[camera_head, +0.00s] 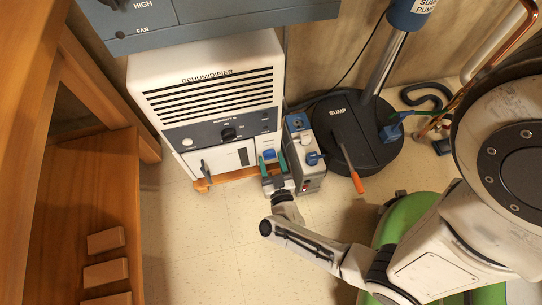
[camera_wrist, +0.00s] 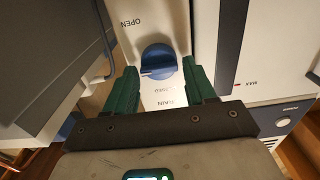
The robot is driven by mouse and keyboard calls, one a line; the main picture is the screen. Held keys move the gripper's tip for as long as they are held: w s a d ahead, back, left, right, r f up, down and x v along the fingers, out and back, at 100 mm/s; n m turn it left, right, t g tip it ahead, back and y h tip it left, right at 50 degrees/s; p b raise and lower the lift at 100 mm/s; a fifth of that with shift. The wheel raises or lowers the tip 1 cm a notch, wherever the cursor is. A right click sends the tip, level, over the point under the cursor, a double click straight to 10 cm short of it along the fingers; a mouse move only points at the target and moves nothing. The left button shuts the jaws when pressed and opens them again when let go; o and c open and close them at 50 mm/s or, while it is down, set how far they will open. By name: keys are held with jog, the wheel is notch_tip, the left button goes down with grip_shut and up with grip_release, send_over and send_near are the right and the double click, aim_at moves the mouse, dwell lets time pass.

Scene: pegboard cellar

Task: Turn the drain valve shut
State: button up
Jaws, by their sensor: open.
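The drain valve is a round blue knob (camera_wrist: 158,60) on a narrow white panel (camera_wrist: 165,20) in the wrist view. "OPEN" is printed above it to the left; "CLOSED", partly hidden, and "DRAIN" are below it. A ridge lies across the knob, roughly sideways in the picture; I cannot tell which mark it points to. In the head view the knob (camera_head: 269,154) is low on the front right of the white dehumidifier (camera_head: 210,85). My gripper (camera_wrist: 163,75) is open, with its green fingers apart on either side of the knob. Contact with it is not visible.
A grey box (camera_head: 305,165) with another blue knob (camera_head: 313,158) stands close on the right of my gripper. The black sump lid (camera_head: 335,120) and an orange-handled tool (camera_head: 355,180) are farther right. Wooden shelving (camera_head: 90,180) is at left. The tiled floor (camera_head: 190,240) in front is clear.

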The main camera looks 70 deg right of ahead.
jog(key=shift+w+d, duration=0.3)
jog(key=shift+d, duration=0.1)
jog(key=c, duration=0.7)
jog(key=shift+c, duration=0.2)
